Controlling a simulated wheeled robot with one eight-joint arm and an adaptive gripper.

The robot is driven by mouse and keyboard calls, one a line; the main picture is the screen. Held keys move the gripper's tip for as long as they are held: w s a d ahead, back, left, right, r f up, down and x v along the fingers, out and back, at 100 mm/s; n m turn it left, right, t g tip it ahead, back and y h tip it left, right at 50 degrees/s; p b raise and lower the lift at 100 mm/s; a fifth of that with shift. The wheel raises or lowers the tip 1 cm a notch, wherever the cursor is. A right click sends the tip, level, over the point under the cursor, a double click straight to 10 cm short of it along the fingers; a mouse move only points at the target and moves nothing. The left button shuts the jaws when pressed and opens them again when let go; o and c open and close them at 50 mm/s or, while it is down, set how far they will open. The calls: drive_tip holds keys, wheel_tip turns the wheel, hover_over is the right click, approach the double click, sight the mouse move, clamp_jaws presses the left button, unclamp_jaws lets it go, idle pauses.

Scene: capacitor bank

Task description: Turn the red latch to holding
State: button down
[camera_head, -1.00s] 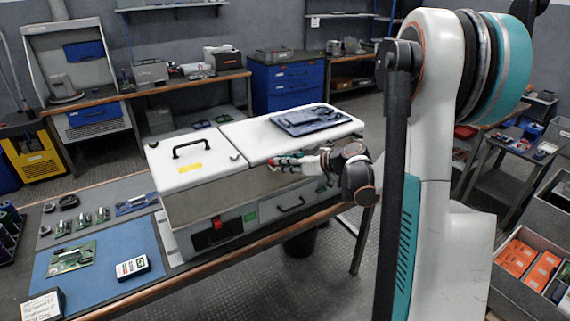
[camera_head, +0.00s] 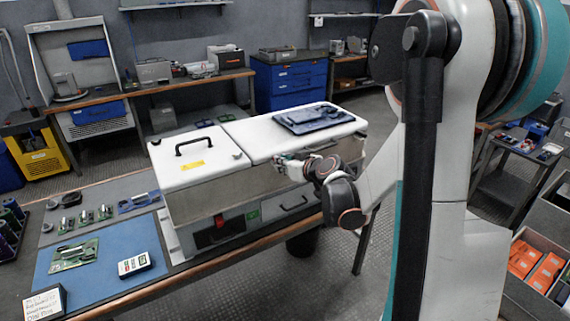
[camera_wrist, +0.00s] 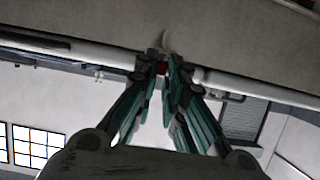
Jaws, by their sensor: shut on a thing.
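The capacitor bank (camera_head: 195,197) is a long white-lidded grey cabinet on the bench. My gripper (camera_head: 280,158) is at the upper front edge of its right-hand section. In the wrist view, my gripper (camera_wrist: 161,68) has its teal fingers closed together on a small red part, the red latch (camera_wrist: 160,71), at a pale edge. The fingers hide most of the latch, so its angle cannot be told. A red switch (camera_head: 219,221) sits in a dark recess lower on the cabinet's front, apart from my gripper.
A dark blue tray (camera_head: 312,119) lies on the right lid, and a black handle (camera_head: 194,145) stands on the left lid. A blue mat (camera_head: 110,252) with a circuit board (camera_head: 73,254) and a meter (camera_head: 134,264) is at the left.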

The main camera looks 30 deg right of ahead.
drive_tip(key=c, duration=1.7)
unclamp_jaws()
drive_tip(key=shift+o, duration=0.2)
drive_tip(key=v, duration=1.2)
